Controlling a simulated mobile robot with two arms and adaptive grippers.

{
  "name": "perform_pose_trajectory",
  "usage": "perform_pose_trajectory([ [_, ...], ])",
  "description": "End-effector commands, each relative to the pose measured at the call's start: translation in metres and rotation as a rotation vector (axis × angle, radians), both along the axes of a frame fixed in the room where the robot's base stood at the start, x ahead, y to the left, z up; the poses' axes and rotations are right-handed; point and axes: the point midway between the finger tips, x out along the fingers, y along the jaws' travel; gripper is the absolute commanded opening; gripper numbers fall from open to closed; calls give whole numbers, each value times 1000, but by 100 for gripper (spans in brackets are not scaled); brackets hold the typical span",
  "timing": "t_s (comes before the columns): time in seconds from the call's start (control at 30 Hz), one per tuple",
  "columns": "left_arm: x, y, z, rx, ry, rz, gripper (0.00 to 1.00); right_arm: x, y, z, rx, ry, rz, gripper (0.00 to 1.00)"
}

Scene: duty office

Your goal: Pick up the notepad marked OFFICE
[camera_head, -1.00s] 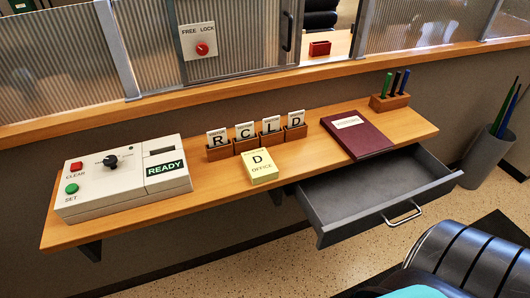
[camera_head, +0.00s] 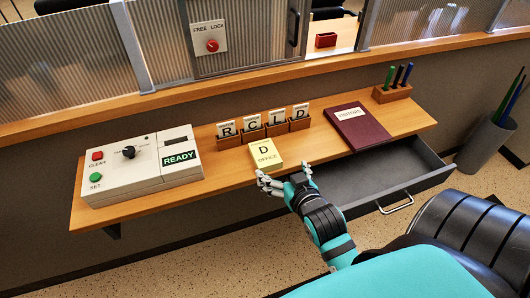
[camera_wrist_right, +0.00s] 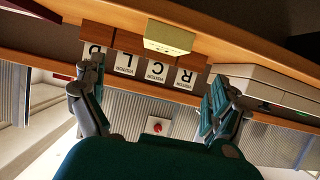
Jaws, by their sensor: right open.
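The yellow notepad marked D and OFFICE (camera_head: 265,154) lies on the wooden shelf, in front of the card holders. It also shows in the right wrist view (camera_wrist_right: 168,38), at the top between the fingers but beyond them. My right gripper (camera_head: 284,176) is open and empty at the shelf's front edge, just in front of the notepad. Its fingers point toward the notepad and appear apart from it. In the right wrist view the two fingers (camera_wrist_right: 157,90) are spread wide. My left gripper is not in view.
Card holders with R, C, L, D cards (camera_head: 264,129) stand just behind the notepad. A control box marked READY (camera_head: 140,166) is to the left. A maroon VISITORS book (camera_head: 357,130) and a pen block (camera_head: 391,93) are to the right. An open grey drawer (camera_head: 400,178) juts out below the shelf.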

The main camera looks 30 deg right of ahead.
Motion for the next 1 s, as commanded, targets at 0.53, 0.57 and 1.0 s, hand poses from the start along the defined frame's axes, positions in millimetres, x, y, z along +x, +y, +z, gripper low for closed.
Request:
perform_pose_trajectory([
  [0.53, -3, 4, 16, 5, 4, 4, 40, 68, -15, -27, 0, -1, 0, 99],
  [0.57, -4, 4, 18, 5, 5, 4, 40, 71, -15, -28, 0, 0, 0, 99],
  [1.0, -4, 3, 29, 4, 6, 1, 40, 112, -20, -47, 0, -1, 0, 99],
])
